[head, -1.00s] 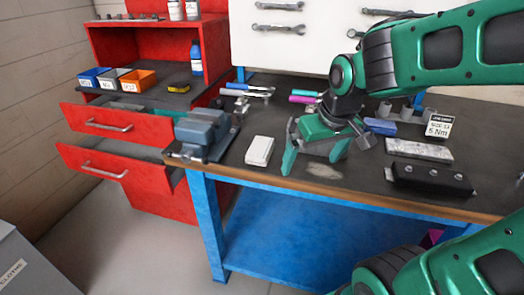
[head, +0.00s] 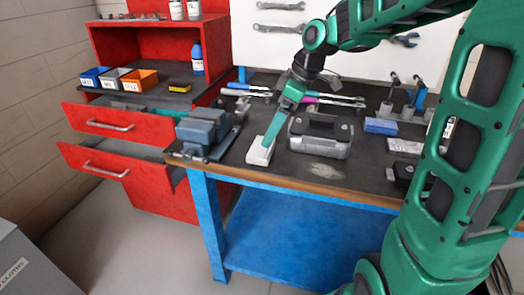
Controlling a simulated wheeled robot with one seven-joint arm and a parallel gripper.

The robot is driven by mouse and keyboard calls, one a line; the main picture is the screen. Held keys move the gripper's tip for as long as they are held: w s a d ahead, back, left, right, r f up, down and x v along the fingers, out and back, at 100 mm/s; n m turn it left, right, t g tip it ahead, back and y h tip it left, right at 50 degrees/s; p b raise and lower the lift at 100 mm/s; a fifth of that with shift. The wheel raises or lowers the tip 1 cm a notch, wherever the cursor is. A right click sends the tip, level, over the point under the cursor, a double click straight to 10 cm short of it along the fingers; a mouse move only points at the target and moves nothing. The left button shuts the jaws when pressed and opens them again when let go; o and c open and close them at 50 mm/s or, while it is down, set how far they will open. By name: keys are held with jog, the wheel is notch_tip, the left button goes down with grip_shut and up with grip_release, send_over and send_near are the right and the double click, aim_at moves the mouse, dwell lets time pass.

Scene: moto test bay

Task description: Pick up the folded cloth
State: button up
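The folded cloth (head: 259,155) is a small whitish block lying on the dark bench top, near the front edge and just right of the vise. My gripper (head: 268,143) points down onto it from behind and above. Its green finger is seen edge-on, with the tip at the cloth's right side. The other finger is hidden, so the gap between them does not show. I cannot tell whether the tip touches the cloth.
A blue-grey vise (head: 203,133) stands close left of the cloth. A grey, dark-topped metal part (head: 320,135) lies close right. Pliers and screwdriver-like tools lie behind. A red cabinet (head: 115,125) with pulled-out drawers is at left, and a grey bin (head: 30,265) at lower left.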

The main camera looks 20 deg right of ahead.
aim_at(262, 150)
jog(key=shift+s+a+x, duration=0.1)
jog(key=shift+x, duration=1.85)
jog(key=shift+s+a+x, duration=0.1)
jog(key=shift+x, duration=1.85)
jog(key=shift+c, duration=0.6)
jog(key=c, duration=0.8)
